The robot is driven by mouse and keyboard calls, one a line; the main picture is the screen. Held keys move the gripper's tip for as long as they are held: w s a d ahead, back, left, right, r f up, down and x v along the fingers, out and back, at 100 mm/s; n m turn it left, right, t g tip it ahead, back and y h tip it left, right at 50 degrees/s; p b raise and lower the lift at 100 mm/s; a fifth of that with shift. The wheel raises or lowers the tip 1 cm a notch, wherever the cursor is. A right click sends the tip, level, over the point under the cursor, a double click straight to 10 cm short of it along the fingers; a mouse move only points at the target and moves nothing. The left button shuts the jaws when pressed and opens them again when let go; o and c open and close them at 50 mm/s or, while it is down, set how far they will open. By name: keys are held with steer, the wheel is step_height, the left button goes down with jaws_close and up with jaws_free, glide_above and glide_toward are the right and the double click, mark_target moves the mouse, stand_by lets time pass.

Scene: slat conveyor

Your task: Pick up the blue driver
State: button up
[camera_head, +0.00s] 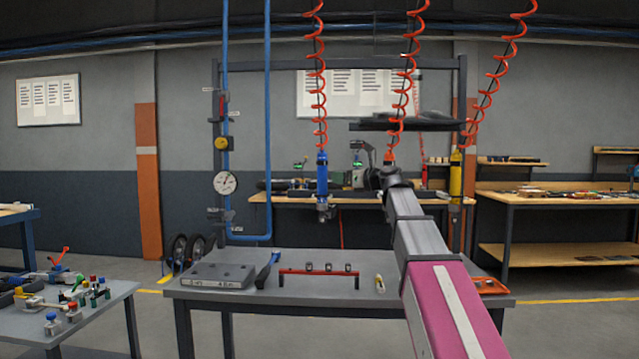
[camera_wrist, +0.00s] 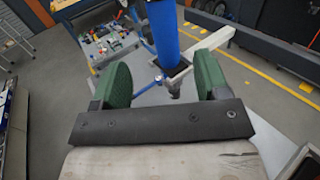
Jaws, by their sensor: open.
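The blue driver (camera_head: 322,172) hangs upright from a red coiled hose, above the front table. A yellow driver (camera_head: 455,178) hangs the same way at the right. In the wrist view the blue driver (camera_wrist: 163,35) shows as a blue cylinder with a dark lower end, in line with the gap between my fingers. My gripper (camera_wrist: 163,76) is open and empty, with a green finger on either side. The driver seems apart from both fingers; its exact distance is unclear. In the head view my arm reaches up from the lower right, its end just right of the driver, jaws hard to make out.
The front table (camera_head: 340,299) bears a grey plate (camera_head: 220,275), a red rack (camera_head: 318,272) and small items. A side table (camera_head: 95,318) at the left holds several small parts. A blue pipe (camera_head: 267,130) rises left of the driver. A workbench (camera_head: 560,200) stands at right.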

mark_target(326, 175)
steer(key=x, duration=1)
steer(key=shift+w+d+r, duration=0.15)
steer(key=shift+w, duration=0.1)
steer(key=c, duration=1.2)
